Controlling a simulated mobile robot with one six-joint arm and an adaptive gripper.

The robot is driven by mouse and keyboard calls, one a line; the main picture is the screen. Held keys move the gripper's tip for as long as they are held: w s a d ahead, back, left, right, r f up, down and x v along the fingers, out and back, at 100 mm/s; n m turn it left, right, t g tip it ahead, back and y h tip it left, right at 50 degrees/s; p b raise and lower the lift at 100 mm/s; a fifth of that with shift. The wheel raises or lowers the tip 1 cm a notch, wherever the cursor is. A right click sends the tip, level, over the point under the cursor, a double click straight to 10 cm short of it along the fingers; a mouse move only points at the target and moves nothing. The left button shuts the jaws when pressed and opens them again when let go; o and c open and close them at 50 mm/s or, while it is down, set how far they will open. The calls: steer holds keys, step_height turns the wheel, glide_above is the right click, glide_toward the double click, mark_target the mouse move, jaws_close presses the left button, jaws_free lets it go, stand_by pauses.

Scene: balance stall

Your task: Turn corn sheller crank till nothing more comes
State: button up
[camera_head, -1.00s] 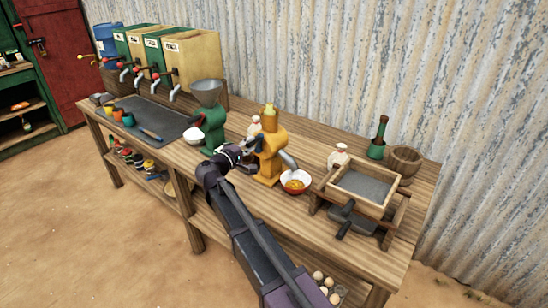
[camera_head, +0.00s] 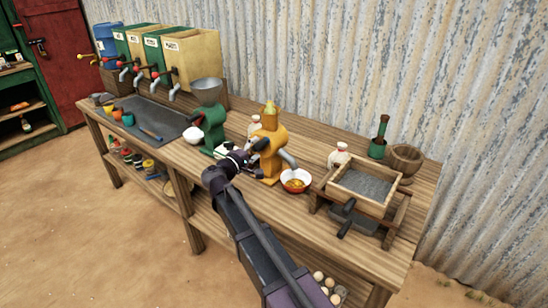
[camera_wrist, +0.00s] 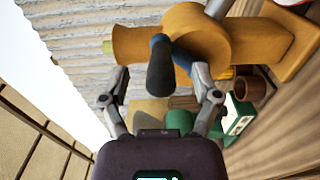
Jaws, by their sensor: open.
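The orange corn sheller (camera_head: 268,150) stands upright on the wooden table, with a pale yellow piece in its top opening. A red-rimmed white bowl (camera_head: 296,181) with yellow contents sits below its spout. In the wrist view, the sheller's orange body (camera_wrist: 215,35) fills the upper right. Its dark crank handle (camera_wrist: 160,68) points toward my palm, with a blue part of the crank behind it. My gripper (camera_wrist: 159,76) is open, one finger on each side of the handle, with visible gaps. In the head view, my gripper (camera_head: 238,160) is just left of the sheller.
A green grinder (camera_head: 211,125) with a grey hopper stands close left of my gripper. A wooden sieve box (camera_head: 358,187) stands right of the bowl. White bottles (camera_head: 339,156) stand behind. Dispenser boxes (camera_head: 192,58) line the far left. Bare table lies along the front edge.

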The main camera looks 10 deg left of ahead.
steer(key=shift+s, duration=0.1)
steer(key=v, duration=0.7)
steer(key=shift+s, duration=0.4)
stand_by(0.3)
steer(key=shift+a, duration=0.2)
